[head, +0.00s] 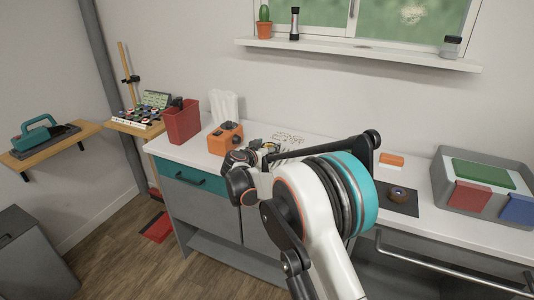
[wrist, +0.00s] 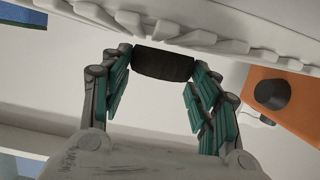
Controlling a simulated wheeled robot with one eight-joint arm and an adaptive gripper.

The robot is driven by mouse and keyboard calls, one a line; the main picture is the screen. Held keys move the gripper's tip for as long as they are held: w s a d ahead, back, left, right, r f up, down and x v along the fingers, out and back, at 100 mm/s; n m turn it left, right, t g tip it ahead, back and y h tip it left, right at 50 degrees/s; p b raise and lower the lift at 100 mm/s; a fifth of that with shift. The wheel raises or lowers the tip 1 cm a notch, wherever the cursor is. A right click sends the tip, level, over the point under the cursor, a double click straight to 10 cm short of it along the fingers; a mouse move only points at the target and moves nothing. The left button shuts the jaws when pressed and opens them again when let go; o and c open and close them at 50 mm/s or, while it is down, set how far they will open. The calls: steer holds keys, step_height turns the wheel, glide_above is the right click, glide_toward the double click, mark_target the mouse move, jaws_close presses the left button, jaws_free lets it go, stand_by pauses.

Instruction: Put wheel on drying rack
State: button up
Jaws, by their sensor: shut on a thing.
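My gripper (wrist: 160,62) is shut on a black wheel (wrist: 163,64), seen as a dark band between the teal fingertips in the wrist view. A white ribbed structure, likely the drying rack (wrist: 220,22), crosses the top of that view just beyond the wheel; I cannot tell whether they touch. In the head view the white upright rack (head: 223,104) stands at the back left of the counter. My gripper (head: 262,152) is near the orange box there, and the held wheel cannot be made out in that view.
The orange box (head: 225,138) with a dark knob stands close by; it also shows in the wrist view (wrist: 288,100). A red bin (head: 182,121) is left of it. A dark mat (head: 397,207) with a round brown-black item and a grey tray (head: 440,193) lie to the right.

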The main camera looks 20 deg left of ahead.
steer(key=shift+f, duration=0.3)
steer(key=shift+f, duration=0.15)
steer(key=o, duration=1.1)
steer(key=shift+c, duration=0.2)
steer(key=shift+s+r, duration=0.3)
steer(key=p+v, duration=0.3)
steer(key=v, duration=0.8)
steer(key=shift+s+p, duration=0.2)
steer(key=shift+p, duration=0.2)
